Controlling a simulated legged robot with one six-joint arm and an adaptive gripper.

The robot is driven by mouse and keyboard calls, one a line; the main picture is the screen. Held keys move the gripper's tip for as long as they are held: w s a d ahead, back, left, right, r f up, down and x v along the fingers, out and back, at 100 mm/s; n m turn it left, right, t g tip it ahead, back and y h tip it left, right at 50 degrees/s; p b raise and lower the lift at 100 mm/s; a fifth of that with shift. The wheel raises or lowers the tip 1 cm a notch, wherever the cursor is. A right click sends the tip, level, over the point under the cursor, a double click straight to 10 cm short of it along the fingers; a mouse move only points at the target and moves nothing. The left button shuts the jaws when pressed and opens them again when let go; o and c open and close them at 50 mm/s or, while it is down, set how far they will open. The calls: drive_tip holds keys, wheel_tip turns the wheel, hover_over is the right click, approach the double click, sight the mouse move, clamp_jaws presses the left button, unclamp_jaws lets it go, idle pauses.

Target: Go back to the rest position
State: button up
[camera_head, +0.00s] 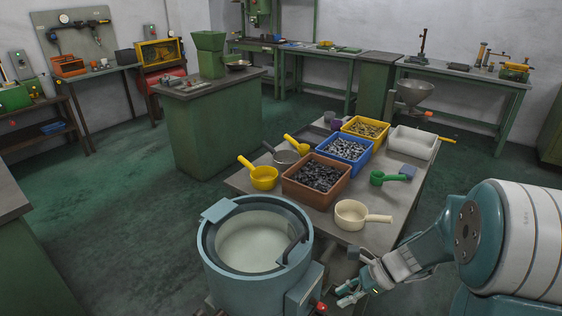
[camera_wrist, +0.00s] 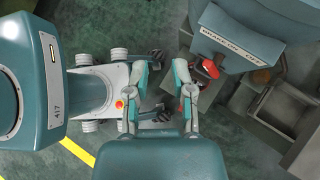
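My gripper (camera_head: 350,294) is at the lower right of the head view, at the end of my teal and white arm, low beside the teal round tub (camera_head: 212,270) and below the table's near edge. In the wrist view, the two fingers of my gripper (camera_wrist: 160,72) are spread apart with nothing between them, so it is open and empty. Below them lie the dark green floor and part of my own body at left.
The tub has a control box with a red knob (camera_head: 320,307) close to my gripper. A table (camera_head: 408,205) behind it holds bins of small parts, including a brown bin (camera_head: 293,191), and several scoops. Green floor (camera_head: 130,230) is clear at left.

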drive_tip(key=s+r+n+t+h, duration=0.6)
drive_tip(key=s+r+n+h, duration=0.3)
drive_tip(key=s+r+n, duration=0.5)
drive_tip(key=shift+d+r+n, duration=0.45)
drive_tip(key=shift+r+n, duration=1.45)
drive_tip(key=shift+n, duration=0.6)
